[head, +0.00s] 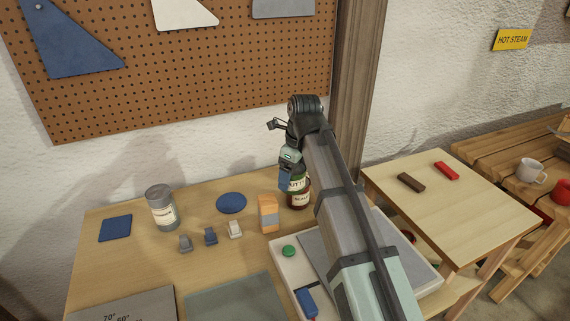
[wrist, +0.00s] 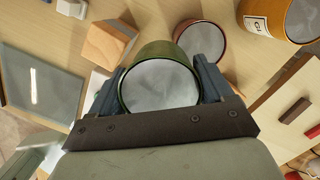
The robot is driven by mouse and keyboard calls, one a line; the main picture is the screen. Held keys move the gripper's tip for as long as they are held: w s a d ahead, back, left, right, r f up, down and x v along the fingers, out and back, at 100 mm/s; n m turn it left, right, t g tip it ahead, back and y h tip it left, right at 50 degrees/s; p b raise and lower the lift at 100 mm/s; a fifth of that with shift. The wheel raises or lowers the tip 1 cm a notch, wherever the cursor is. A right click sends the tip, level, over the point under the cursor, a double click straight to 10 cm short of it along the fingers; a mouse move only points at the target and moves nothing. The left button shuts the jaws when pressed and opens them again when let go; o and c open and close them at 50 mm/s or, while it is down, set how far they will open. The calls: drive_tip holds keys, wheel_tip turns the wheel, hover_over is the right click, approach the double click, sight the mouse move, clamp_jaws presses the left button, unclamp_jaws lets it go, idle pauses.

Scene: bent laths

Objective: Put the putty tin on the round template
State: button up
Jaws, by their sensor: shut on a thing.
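My gripper (head: 291,179) is shut on the green putty tin (head: 299,185), its label partly hidden. In the wrist view the tin (wrist: 160,82) sits between the two fingers, its grey round top facing the camera. In the head view it overlaps a dark red-brown tin (head: 298,202). The round template (head: 231,203) is a flat blue disc lying bare on the bench, to the left of my gripper. It does not show in the wrist view.
A grey tin (head: 161,210) and a blue square template (head: 115,228) stand left. A white tray (head: 284,257) is at the front right. An orange tin (wrist: 278,18) shows in the wrist view.

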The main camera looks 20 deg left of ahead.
drive_tip(key=shift+s+d+r, duration=0.15)
drive_tip(key=shift+s+d, duration=0.3)
wheel_tip(320, 180, up, 4)
drive_tip(key=shift+r, duration=0.25)
drive_tip(key=a+n, duration=0.1)
drive_tip(key=a, duration=1.2)
hover_over(229, 201)
wheel_tip(229, 201, down, 5)
drive_tip(key=shift+d+f, duration=0.15)
drive_tip(key=shift+f, duration=2.5)
drive_tip(key=shift+d+f, duration=0.15)
drive_tip(key=shift+f, duration=2.5)
drive_tip(key=o, duration=1.3)
drive_tip(key=shift+f, duration=0.1)
drive_tip(key=shift+c, duration=0.2)
